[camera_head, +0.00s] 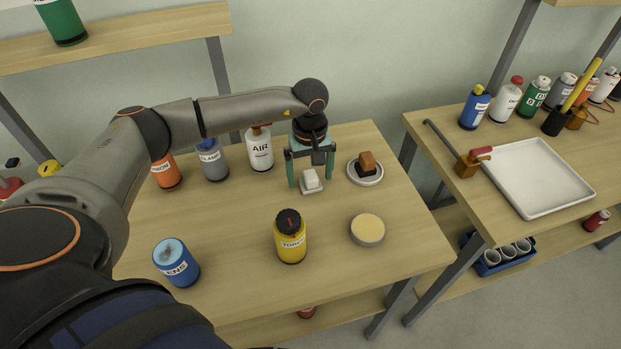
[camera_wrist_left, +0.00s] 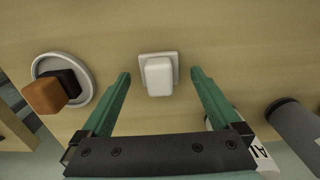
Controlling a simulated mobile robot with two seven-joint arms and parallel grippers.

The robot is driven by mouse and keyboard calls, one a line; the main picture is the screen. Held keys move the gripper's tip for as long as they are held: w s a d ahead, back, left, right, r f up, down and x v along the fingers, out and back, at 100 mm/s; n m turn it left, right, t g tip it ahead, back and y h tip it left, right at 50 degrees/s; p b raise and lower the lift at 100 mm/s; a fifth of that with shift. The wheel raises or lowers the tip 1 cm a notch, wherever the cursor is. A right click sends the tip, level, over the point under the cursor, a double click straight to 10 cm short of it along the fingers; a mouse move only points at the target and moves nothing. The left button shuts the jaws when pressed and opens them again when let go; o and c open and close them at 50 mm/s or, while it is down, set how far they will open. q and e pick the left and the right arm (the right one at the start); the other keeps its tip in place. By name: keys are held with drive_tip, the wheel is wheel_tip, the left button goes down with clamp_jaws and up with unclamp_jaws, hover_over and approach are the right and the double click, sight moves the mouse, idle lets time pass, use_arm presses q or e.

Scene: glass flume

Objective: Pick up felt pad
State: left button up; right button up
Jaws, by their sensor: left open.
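A white block (camera_head: 311,179), which looks like the felt pad, sits on a small square white dish (camera_head: 318,189) on the near table. The block also shows in the left wrist view (camera_wrist_left: 159,77), with the dish rim (camera_wrist_left: 146,55) around it. My left gripper (camera_head: 309,181) is open, pointing down, with its two green fingers on either side of the block. In the left wrist view the fingertips (camera_wrist_left: 160,75) stand apart from the block with a gap on both sides. I cannot tell their exact height. My right gripper is not in view.
A round dish (camera_head: 367,180) with an orange and black block (camera_head: 366,164) stands close to the right. The AIR bottle (camera_head: 260,149) and grey bottle (camera_head: 212,160) stand to the left. A yellow bottle (camera_head: 291,240) and round tin (camera_head: 368,230) are in front. A white tray (camera_head: 537,178) lies on the right table.

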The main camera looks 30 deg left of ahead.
use_arm(q)
drive_tip(key=shift+f, duration=0.25)
drive_tip(key=c, duration=1.4)
